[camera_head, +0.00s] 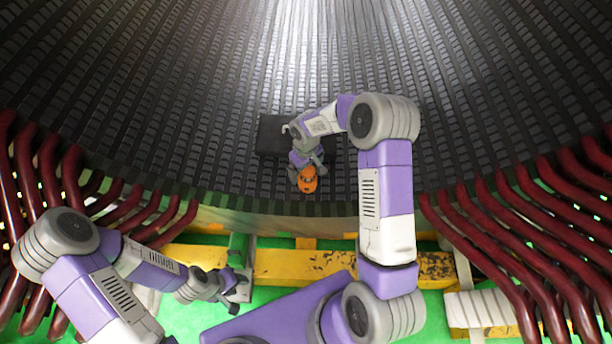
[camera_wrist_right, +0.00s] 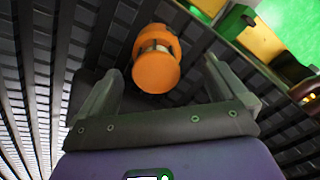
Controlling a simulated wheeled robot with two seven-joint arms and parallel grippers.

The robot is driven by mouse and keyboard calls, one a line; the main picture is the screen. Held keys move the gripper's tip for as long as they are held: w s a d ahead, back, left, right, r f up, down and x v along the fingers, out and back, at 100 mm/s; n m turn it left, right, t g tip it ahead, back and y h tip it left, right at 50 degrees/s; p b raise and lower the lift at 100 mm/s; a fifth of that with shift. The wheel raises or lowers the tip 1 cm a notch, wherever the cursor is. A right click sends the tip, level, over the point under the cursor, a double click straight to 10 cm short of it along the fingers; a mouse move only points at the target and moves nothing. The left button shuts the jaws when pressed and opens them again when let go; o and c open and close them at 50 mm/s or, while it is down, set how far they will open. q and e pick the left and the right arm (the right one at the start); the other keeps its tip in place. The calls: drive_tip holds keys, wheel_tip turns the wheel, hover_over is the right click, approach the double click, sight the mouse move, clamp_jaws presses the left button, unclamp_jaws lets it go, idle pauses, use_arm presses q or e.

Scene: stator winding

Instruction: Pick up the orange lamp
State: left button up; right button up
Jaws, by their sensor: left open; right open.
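The orange lamp (camera_head: 307,180) is on the dark ribbed stator surface, near its front edge, in the head view. In the right wrist view the lamp (camera_wrist_right: 156,62) shows as an orange body with a pale band, lying between and just beyond my fingers. My right gripper (camera_head: 306,164) is over the lamp in the head view; the right wrist view shows its two fingers (camera_wrist_right: 160,95) spread apart with nothing clamped. I cannot tell whether a finger touches the lamp. My left gripper (camera_head: 240,287) is open and empty, low on the left, away from the lamp.
A dark flat block (camera_head: 272,137) lies on the ribbed surface behind the lamp. Dark red bent bars (camera_head: 55,185) stand at the left, and more (camera_head: 520,245) at the right. A yellow beam (camera_head: 300,264) runs below the stator edge, over a green floor (camera_head: 185,325).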

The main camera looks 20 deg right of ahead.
drive_tip(key=shift+d+f, duration=0.1)
drive_tip(key=shift+f, duration=0.45)
wheel_tip(320, 180, down, 4)
drive_tip(key=shift+s+d+r+b, duration=0.15)
drive_tip(key=shift+r+b, duration=0.05)
drive_tip(key=shift+b, duration=0.45)
drive_tip(key=shift+f, duration=0.4)
drive_tip(key=shift+c, duration=0.5)
drive_tip(key=shift+r, duration=0.1)
drive_tip(key=c, duration=1.2)
